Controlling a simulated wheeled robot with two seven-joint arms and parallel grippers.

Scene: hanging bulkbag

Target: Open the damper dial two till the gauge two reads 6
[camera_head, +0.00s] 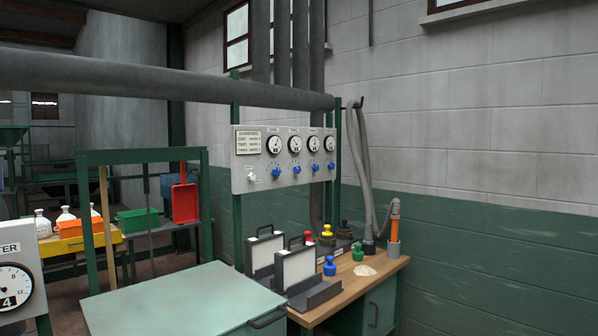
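A grey damper panel (240,182) hangs below the big horizontal duct. It carries a row of round white-faced gauges, with a row of small knobs below. The second gauge from the left (295,144) has a dark needle; its reading is too small to tell. The blue dial below it (297,169) is the second blue one from the left. A white knob (250,173) sits at the panel's far left, under a printed plate (248,142). The labels above the gauges are too small to read, so which is numbered two is unclear. Neither of my grippers shows.
A green cabinet top (175,300) stands in front, bare. A large meter (14,285) is at the left edge.

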